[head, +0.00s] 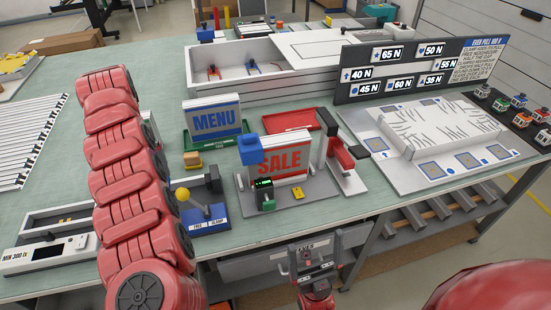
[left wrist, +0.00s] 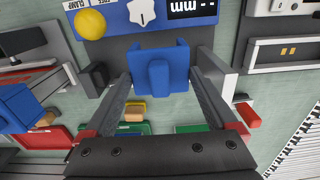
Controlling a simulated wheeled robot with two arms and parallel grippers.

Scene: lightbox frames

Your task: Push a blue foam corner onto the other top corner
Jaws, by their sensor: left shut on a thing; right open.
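The SALE sign (head: 286,162) stands upright in a grey holder on the bench in the head view. A blue foam corner (head: 250,150) sits on its top left corner; the top right corner is bare. A blue piece that looks like that corner also shows at the left edge of the left wrist view (left wrist: 18,106). My left gripper (left wrist: 160,85) is shut on another blue foam corner (left wrist: 160,68), held between its fingers. In the head view this gripper is hidden behind my left arm. My right gripper (head: 314,258) is open and empty at the bench's front edge.
A clamp block with a yellow knob (head: 183,194) stands left of the sign. A MENU sign (head: 213,121) in a green tray and a yellow block (head: 192,159) are behind. A red tray (head: 288,122) and a red-and-black clamp (head: 340,152) stand close behind and right of the sign.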

